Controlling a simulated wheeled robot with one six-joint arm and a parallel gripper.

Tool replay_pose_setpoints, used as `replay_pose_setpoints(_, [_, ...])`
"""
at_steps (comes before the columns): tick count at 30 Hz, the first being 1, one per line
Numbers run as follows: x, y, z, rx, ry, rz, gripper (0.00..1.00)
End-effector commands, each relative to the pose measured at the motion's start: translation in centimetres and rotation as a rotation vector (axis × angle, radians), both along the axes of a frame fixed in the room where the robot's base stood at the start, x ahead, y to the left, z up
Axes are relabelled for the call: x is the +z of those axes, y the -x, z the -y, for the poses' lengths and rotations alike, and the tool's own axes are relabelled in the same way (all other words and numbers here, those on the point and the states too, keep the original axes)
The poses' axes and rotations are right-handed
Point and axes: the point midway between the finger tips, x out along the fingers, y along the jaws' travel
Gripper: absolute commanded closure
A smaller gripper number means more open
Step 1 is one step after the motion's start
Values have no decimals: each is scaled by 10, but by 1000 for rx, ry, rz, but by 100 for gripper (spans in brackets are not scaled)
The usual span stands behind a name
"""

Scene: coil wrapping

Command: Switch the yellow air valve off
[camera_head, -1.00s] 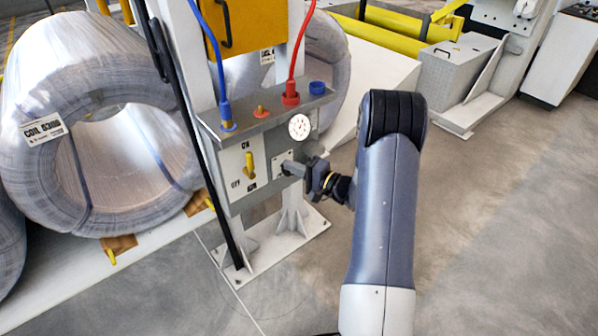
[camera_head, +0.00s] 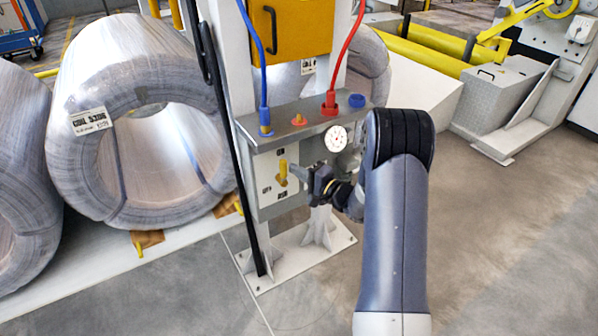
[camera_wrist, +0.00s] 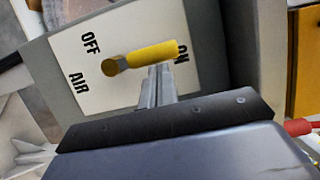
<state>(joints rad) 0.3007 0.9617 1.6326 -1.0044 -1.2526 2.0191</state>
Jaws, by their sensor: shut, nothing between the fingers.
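The yellow air valve handle (camera_head: 283,173) is on a white plate on the front of the grey panel. In the wrist view the handle (camera_wrist: 150,54) points from its round pivot toward the ON label, which it partly covers. The OFF (camera_wrist: 90,43) and AIR (camera_wrist: 78,83) labels are in clear view. My gripper (camera_head: 292,168) is shut and empty, its fingertips right beside the handle on its right side in the head view. In the wrist view the gripper (camera_wrist: 157,71) meets the handle's lower edge near its free end; I cannot tell whether they touch.
Above the plate is a ledge (camera_head: 320,112) with blue and red hose fittings. A round gauge (camera_head: 336,138) is just right of the plate. A black pole (camera_head: 232,150) stands left of the panel, with wrapped coils (camera_head: 145,120) beyond. Open floor lies to the right.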

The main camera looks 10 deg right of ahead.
Motion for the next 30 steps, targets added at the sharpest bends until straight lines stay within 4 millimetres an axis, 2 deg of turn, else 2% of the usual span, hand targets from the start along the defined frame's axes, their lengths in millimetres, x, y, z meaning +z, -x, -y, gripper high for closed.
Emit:
replay_pose_setpoints(23, [4,3,-9,1,130,41,100])
replay_pose_setpoints(30, [7,5,-17,2,245,81,100])
